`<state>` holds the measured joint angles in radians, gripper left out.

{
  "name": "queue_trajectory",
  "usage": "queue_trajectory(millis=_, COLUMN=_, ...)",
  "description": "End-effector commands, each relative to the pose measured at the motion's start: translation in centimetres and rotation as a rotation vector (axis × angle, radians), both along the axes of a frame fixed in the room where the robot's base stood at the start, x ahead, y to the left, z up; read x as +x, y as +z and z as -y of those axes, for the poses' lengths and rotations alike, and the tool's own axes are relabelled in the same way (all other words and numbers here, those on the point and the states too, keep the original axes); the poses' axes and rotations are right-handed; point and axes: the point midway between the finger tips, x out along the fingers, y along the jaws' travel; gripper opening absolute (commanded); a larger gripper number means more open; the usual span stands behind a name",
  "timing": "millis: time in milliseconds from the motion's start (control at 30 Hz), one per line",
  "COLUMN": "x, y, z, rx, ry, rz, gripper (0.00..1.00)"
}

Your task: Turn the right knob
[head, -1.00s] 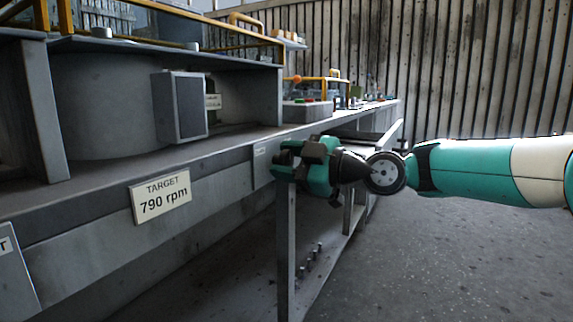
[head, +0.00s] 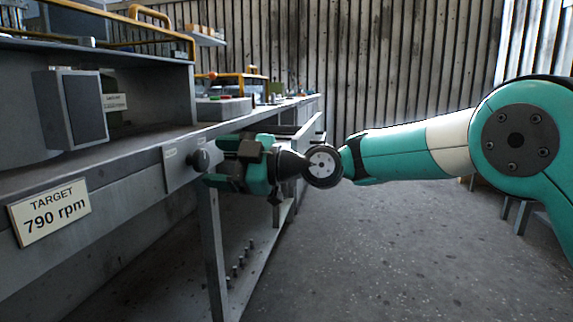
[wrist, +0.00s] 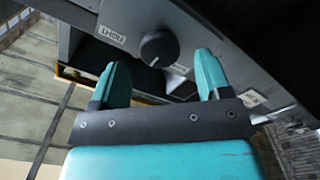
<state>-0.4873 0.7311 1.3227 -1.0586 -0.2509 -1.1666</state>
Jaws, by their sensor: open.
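The right knob is a dark round knob (head: 201,159) on a grey plate (head: 176,168) on the bench's front edge. In the wrist view the knob (wrist: 159,48) sits beyond my fingertips, between their lines, beside a label (wrist: 111,36) that reads RIGHT upside down. My gripper (head: 222,165) is teal and black and stands in front of the knob from the right. Its two fingers (wrist: 162,72) are apart with nothing between them. They look close to the knob but not around it; whether they touch it I cannot tell.
A sign (head: 51,212) reads TARGET 790 rpm on the bench front at left. A grey box (head: 70,110) stands on the bench. A control box with coloured buttons (head: 222,107) is behind the gripper.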

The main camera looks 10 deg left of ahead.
Motion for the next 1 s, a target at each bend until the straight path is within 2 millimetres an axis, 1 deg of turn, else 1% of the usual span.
queue_trajectory(millis=33, x=0.1, y=0.1, z=1.5, rx=-0.001, ry=-0.005, rz=-0.003, gripper=0.71)
queue_trajectory(millis=100, x=-0.1, y=0.1, z=3.3, rx=-0.001, ry=-0.006, rz=-0.003, gripper=0.71)
queue_trajectory(millis=300, x=-0.5, y=0.1, z=8.4, rx=0.000, ry=-0.006, rz=-0.001, gripper=0.71)
queue_trajectory(millis=400, x=-0.7, y=0.1, z=10.4, rx=0.000, ry=-0.006, rz=-0.001, gripper=0.71)
queue_trajectory(millis=500, x=-0.8, y=0.1, z=12.0, rx=-0.001, ry=-0.004, rz=0.000, gripper=0.71)
queue_trajectory(millis=600, x=-0.9, y=0.0, z=12.9, rx=0.000, ry=-0.003, rz=0.000, gripper=0.71)
queue_trajectory(millis=700, x=-1.0, y=0.0, z=13.4, rx=0.000, ry=-0.001, rz=0.001, gripper=0.71)
queue_trajectory(millis=1000, x=-1.0, y=0.0, z=13.5, rx=-0.001, ry=-0.001, rz=0.000, gripper=0.71)
